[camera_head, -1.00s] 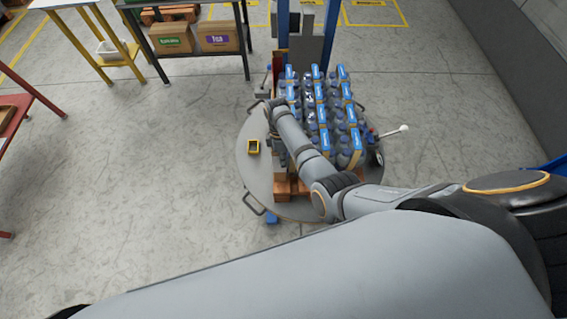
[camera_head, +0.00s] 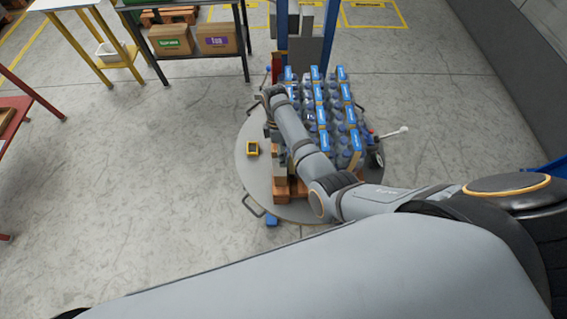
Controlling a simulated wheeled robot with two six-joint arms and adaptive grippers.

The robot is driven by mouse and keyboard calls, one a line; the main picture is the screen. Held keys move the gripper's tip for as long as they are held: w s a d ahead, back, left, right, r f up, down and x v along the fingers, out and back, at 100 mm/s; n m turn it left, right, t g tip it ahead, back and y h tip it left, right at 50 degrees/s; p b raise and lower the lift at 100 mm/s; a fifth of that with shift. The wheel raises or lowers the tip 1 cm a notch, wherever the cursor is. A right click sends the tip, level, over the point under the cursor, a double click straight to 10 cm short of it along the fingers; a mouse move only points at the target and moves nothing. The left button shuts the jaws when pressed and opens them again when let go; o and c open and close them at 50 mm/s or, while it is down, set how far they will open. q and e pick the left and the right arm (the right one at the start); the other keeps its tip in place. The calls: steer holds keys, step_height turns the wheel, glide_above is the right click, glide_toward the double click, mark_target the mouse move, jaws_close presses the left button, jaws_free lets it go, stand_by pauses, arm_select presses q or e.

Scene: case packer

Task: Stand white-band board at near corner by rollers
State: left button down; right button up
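My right arm reaches in from the right and bends over the left side of a pallet load on a round grey turntable (camera_head: 255,178). My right gripper (camera_head: 279,160) hangs at the end of this arm, low beside the left side of the load. It is small and partly hidden by my forearm, so I cannot tell whether it is open or holds anything. I cannot make out a board with a white band. The load is several blue-labelled bottle packs (camera_head: 322,115) on an orange-brown wooden pallet (camera_head: 283,190). My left gripper is not in view.
A blue post (camera_head: 282,35) stands behind the load. A lever with a white knob (camera_head: 403,129) sticks out right. Shelves with cartons (camera_head: 172,41) stand back left. The floor left of the turntable is clear.

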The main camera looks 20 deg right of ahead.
steer(key=p+v, duration=0.1)
steer(key=v, duration=0.6)
steer(key=shift+w+r, duration=0.15)
steer(key=shift+r, duration=0.25)
stand_by(0.7)
